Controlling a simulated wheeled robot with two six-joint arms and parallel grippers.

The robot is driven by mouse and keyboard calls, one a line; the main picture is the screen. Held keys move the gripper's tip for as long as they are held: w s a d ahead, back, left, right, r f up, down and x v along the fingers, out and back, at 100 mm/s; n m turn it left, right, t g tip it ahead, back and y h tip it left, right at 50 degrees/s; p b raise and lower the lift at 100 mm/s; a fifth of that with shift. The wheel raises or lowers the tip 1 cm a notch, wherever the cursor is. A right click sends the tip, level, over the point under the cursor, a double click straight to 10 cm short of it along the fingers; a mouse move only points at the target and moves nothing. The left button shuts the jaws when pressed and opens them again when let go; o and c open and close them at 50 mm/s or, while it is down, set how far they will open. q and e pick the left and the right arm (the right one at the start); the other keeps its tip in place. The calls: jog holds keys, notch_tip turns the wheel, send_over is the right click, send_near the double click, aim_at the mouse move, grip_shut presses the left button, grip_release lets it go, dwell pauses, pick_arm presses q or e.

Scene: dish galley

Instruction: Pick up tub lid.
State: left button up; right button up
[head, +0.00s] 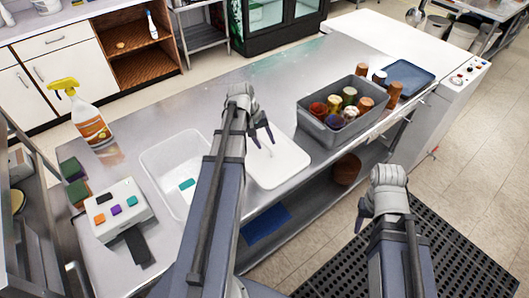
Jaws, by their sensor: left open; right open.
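A white rounded rectangular piece (290,163), which looks like the tub lid, lies on the steel counter right of a white tub (153,160). My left arm hides its left side, and I cannot tell how deep it is. My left gripper (261,143) is open and empty, with its fingers pointing down over this piece. I cannot tell whether they touch it. My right gripper (364,218) is open and empty over the floor, in front of the counter.
A teal block (187,184) lies in the white tub. A grey bin (322,133) of several coloured jars stands right, near a blue tray (410,76). A spray bottle (92,125) and a button box (118,210) stand left. The counter's back middle is clear.

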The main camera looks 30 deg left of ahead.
aim_at(270, 149)
pick_arm(q)
jog(key=shift+f, duration=0.15)
jog(key=b+x, duration=0.5)
jog(key=shift+w, duration=0.3)
grip_shut()
dwell(0.4)
